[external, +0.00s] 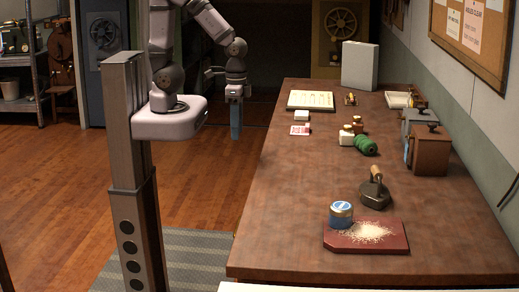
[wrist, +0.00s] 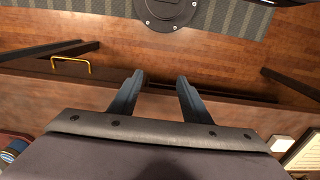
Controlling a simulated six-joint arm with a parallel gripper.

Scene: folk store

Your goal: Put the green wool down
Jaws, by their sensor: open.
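The green wool (external: 367,145) lies on the wooden table (external: 300,215), around its middle, against small pale-topped brown jars (external: 347,136). It does not show in the wrist view. My gripper (external: 236,134) hangs pointing down to the left of the table in the external view, well apart from the wool. In the wrist view my gripper (wrist: 159,82) has its two fingers spread, with nothing between them.
A flat iron (external: 373,192), a blue tin (external: 341,214) and a red board (external: 368,243) with pale grains are at the near end. Bare tabletop lies left of the iron.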

